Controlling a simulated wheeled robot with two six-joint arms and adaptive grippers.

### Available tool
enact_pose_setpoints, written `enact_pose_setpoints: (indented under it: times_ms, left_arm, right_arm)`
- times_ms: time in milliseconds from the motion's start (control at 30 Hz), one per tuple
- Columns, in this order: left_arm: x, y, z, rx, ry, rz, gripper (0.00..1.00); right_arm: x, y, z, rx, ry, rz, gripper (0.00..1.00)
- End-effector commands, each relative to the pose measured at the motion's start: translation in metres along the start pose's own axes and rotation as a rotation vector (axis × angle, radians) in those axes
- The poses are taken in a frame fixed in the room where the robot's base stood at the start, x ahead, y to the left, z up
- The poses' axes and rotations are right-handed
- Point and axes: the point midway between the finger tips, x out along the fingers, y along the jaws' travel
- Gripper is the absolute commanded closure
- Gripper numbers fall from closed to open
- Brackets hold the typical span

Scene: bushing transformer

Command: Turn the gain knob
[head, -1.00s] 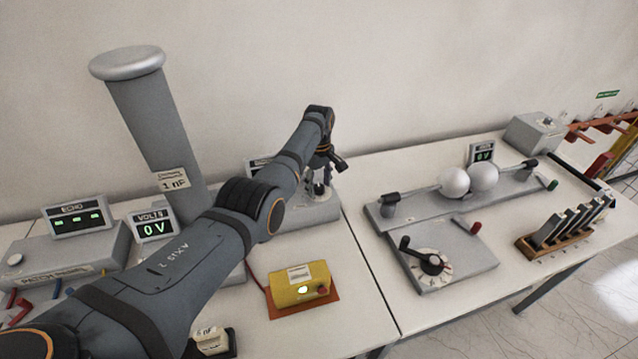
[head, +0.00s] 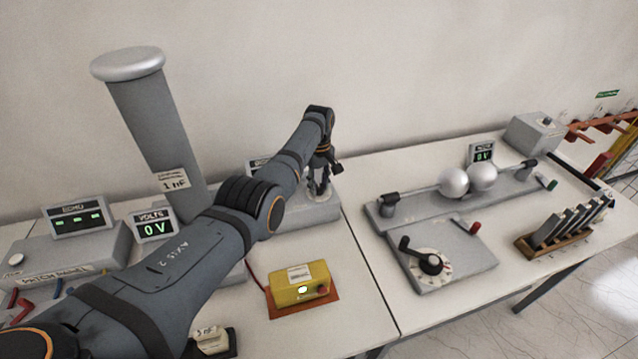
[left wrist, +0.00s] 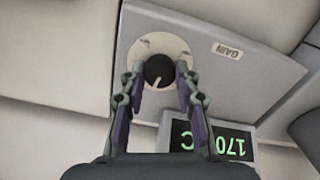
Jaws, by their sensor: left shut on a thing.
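The gain knob (left wrist: 159,71) is a round black knob with a white pointer line, set on a pale dial disc on a grey box (left wrist: 205,85). The box carries a "GAIN" label (left wrist: 227,51). My left gripper (left wrist: 158,78) has its two fingers on either side of the knob and is shut on it. In the head view my left gripper (head: 319,188) reaches down onto the grey box (head: 300,215) behind the yellow box; the knob is hidden there. My right gripper is not in view.
A display (left wrist: 210,140) beside the knob reads 170 C, upside down in the wrist view. A grey post (head: 150,130) stands left of my arm. A dial plate (head: 450,265) and two white spheres are on the right table.

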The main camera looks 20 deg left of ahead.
Motion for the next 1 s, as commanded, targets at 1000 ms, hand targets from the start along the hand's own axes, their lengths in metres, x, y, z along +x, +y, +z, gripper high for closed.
enact_pose_setpoints:
  times_ms: [1000]
  left_arm:
    - [-0.0009, 0.0006, -0.0002, 0.935, 0.001, 0.001, 1.00]
  right_arm:
    - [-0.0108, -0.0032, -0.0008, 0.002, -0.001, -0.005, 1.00]
